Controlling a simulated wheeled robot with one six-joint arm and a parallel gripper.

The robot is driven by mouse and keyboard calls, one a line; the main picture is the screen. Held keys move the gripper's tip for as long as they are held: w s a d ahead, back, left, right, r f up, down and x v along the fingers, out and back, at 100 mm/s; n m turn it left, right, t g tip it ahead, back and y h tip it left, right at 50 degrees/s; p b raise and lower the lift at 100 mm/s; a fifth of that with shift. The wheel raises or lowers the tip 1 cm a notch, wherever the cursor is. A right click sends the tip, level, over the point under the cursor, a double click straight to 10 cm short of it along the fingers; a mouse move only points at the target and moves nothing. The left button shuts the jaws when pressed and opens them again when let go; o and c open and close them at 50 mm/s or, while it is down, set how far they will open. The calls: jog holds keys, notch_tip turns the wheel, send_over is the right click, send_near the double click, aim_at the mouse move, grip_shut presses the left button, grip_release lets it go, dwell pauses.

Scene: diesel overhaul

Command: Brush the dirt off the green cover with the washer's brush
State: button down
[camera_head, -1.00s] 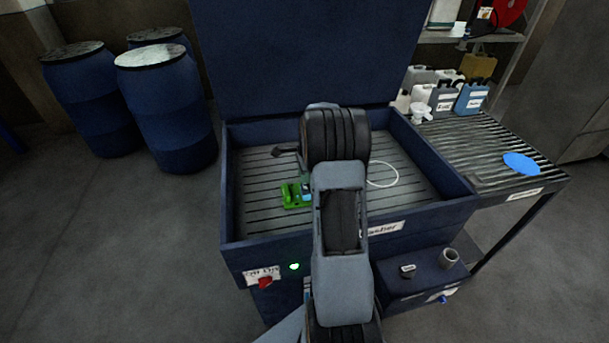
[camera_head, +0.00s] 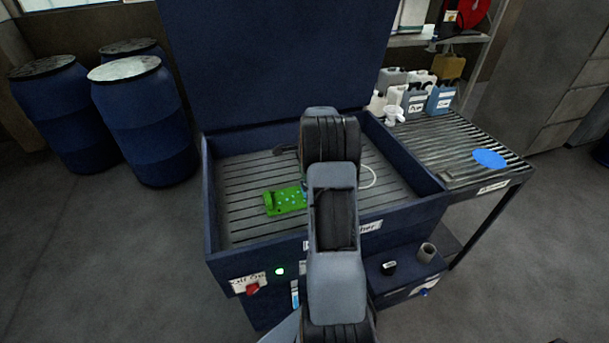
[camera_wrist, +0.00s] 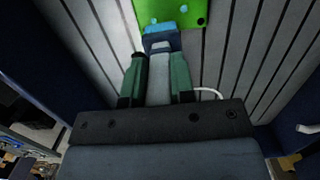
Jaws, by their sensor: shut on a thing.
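The green cover (camera_head: 284,201) lies on the slatted floor of the blue washer (camera_head: 235,240), with light bluish spots on its face. Part of it shows at the top of the wrist view (camera_wrist: 168,12), with a pale blue spot and a dark hole. My gripper (camera_wrist: 160,75) is shut on the grey handle of the brush (camera_wrist: 159,58). The brush's blue head (camera_wrist: 161,40) is at the cover's near edge in the wrist view; I cannot tell whether it touches. In the head view my arm hides most of the gripper and brush.
A white hose (camera_head: 371,180) curves across the washer floor right of my arm. The washer's walls surround the work area, with its raised lid (camera_head: 275,60) behind. Blue barrels (camera_head: 145,120) stand left.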

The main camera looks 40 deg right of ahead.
notch_tip(320, 180, up, 3)
jog(key=shift+s+d+f+p, duration=0.1)
jog(key=shift+d+f+p, duration=0.05)
jog(key=shift+p, duration=0.65)
jog(key=shift+r+p, duration=1)
jog(key=shift+r, duration=0.45)
